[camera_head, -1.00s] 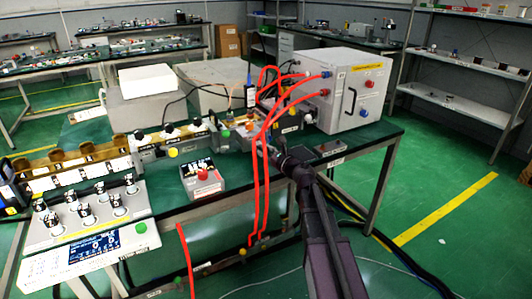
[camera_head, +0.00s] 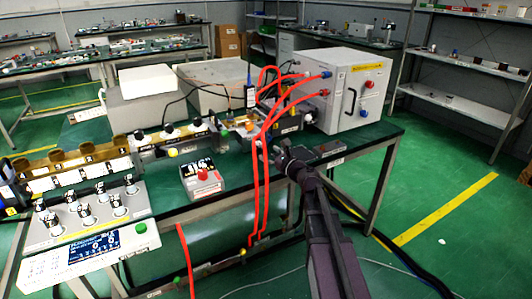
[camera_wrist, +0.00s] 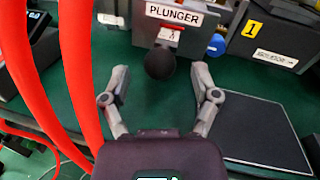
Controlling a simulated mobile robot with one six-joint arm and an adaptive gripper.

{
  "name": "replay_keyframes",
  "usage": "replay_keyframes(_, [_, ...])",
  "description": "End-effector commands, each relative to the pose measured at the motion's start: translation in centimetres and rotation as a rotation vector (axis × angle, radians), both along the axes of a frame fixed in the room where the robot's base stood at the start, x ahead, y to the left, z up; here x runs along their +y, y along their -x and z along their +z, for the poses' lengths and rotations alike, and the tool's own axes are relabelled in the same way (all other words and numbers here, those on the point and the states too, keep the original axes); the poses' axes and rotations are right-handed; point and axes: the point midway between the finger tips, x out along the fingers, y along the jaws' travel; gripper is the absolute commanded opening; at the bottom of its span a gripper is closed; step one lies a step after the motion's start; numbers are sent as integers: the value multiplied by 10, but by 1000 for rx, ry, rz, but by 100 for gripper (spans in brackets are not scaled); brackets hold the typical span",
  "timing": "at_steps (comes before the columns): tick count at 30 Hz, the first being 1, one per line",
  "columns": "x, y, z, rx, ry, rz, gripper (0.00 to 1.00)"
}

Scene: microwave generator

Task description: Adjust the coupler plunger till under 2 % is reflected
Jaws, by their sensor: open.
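A plate labelled PLUNGER (camera_wrist: 172,14) stands at the top of the wrist view, with a small red-marked scale below its label. A round black knob (camera_wrist: 160,63) sits in front of the plate. My gripper (camera_wrist: 160,97) is open, its two grey fingers spread left and right of the knob's line. The knob is a little beyond the fingertips, and no contact shows. In the head view my gripper (camera_head: 270,157) is at the bench's front edge, small and partly hidden by my arm. A lit display (camera_head: 95,245) is at lower left; its figures are too small to read.
Red hoses (camera_head: 262,190) hang just left of my arm; they also cross the left of the wrist view (camera_wrist: 80,75). A dark flat plate (camera_wrist: 262,132) lies right of my gripper. A box with a red button (camera_head: 203,178) and a grey cabinet (camera_head: 345,88) stand on the bench.

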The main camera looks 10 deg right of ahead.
Motion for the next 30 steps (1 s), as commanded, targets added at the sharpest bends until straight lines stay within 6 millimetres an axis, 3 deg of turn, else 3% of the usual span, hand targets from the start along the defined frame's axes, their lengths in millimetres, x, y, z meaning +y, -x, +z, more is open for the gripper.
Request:
replay_keyframes(15, [-38,72,0,0,0,0,78])
replay_keyframes(22, [-47,86,0,0,0,1,78])
replay_keyframes(30, [-48,87,0,0,0,2,78])
